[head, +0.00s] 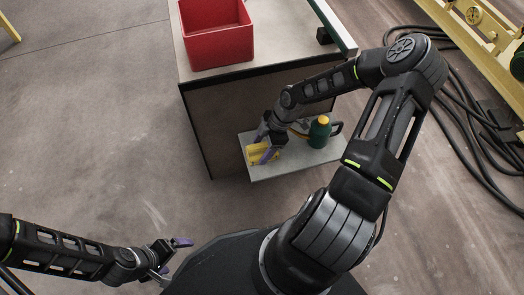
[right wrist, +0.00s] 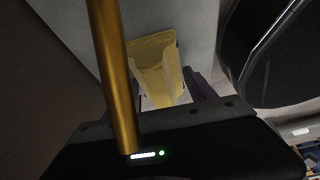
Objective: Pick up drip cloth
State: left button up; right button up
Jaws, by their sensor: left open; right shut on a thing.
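The yellow drip cloth (head: 254,154) is at the left end of a low grey shelf (head: 285,168) in the head view. My right gripper (head: 266,150) reaches down over the shelf and is shut on the cloth. In the right wrist view the cloth (right wrist: 157,68) shows folded and creased between the purple fingertips (right wrist: 190,85). Whether the cloth still touches the shelf is hard to tell. My left gripper (head: 170,255) is open and empty, low over the floor at the lower left.
A green bottle with a yellow top (head: 319,132) stands on the shelf right of my right gripper. A red bin (head: 216,38) sits on the cabinet top above. Black cables (head: 470,150) lie on the floor at right.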

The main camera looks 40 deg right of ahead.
aim_at(262, 145)
jog(key=c, duration=0.8)
notch_tip(262, 145, up, 10)
jog(key=p, duration=0.4)
jog(key=shift+s, duration=0.1)
dwell(0.6)
